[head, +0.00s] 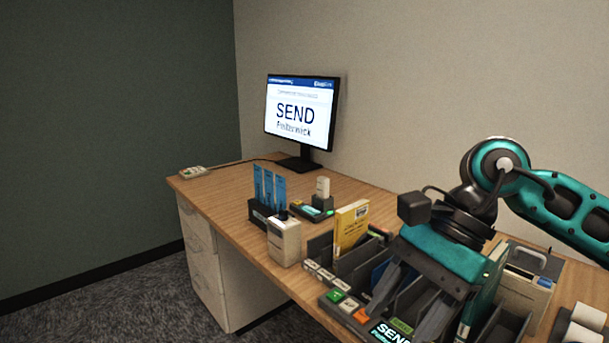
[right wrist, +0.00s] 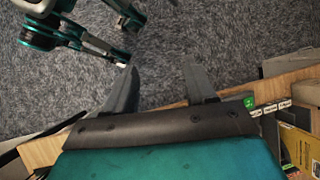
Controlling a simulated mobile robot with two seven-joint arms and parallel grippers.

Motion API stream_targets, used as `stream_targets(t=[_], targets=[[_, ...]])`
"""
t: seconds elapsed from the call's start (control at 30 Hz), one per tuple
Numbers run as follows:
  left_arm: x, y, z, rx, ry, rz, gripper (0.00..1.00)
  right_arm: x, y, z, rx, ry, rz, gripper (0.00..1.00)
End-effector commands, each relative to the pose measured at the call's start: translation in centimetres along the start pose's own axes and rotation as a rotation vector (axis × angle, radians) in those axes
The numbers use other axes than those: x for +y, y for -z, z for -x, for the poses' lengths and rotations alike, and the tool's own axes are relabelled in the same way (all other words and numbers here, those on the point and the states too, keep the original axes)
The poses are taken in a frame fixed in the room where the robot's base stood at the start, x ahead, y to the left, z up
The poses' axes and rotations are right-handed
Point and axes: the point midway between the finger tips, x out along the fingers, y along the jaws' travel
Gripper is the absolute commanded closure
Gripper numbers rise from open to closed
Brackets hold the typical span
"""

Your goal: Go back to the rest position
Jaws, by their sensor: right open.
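My right gripper (head: 405,305) hangs over the front edge of the desk, above the sorter. Its two fingers are apart with nothing between them. In the right wrist view the open right gripper (right wrist: 160,68) has only carpet between its fingertips, with the desk edge behind them. Teal and black links of mine show at the top left of that view; whether a left gripper is open or shut there is unclear. The left gripper does not show in the head view.
The desk (head: 225,194) holds a slotted sorter (head: 322,278) with a yellow packet (head: 351,226), a holder with blue cards (head: 268,190), a white box (head: 284,242) and a monitor (head: 302,110) reading SEND. A grey device (head: 530,280) stands right. Carpet (head: 130,290) is clear.

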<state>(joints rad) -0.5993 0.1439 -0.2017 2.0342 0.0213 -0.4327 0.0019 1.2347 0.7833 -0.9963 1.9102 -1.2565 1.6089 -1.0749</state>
Motion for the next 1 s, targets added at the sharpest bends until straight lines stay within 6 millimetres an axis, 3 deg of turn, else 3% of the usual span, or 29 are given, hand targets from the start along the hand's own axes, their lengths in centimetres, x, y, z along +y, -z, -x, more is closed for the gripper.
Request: stream_targets(t=[0.1,0.23,0.33,0.47,0.57,0.67,0.77,0.9,0.93,1.0], targets=[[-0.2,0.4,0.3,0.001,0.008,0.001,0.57,-1.1,-4.7,-2.7,-0.313,0.021,-0.123,0.45],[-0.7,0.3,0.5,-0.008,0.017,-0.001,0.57,-2.5,-9.1,-3.5,-0.669,0.034,-0.321,0.45],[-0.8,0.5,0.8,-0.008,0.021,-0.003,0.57,-3.8,-11.3,-3.0,-0.941,0.028,-0.511,0.45],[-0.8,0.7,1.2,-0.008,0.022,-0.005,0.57,-5.8,-11.9,-1.5,-1.287,-0.001,-0.797,0.45],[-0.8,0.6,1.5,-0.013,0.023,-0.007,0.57,-7.2,-10.4,-0.5,-1.545,-0.036,-1.044,0.45],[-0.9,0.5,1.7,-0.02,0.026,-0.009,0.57,-8.2,-7.4,-0.2,-1.795,-0.082,-1.31,0.45],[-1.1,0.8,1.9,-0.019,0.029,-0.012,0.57,-8.4,-3.2,-1.1,-2.036,-0.135,-1.593,0.45],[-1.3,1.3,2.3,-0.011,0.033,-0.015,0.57,-6.6,3.6,-4.4,-2.357,-0.215,-2.01,0.45],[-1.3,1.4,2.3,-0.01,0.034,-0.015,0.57,-5.8,5.1,-5.5,2.308,0.221,2.004,0.45],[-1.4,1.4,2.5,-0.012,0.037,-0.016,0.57,-3.4,8.3,-8.4,2.076,0.218,1.871,0.45]])
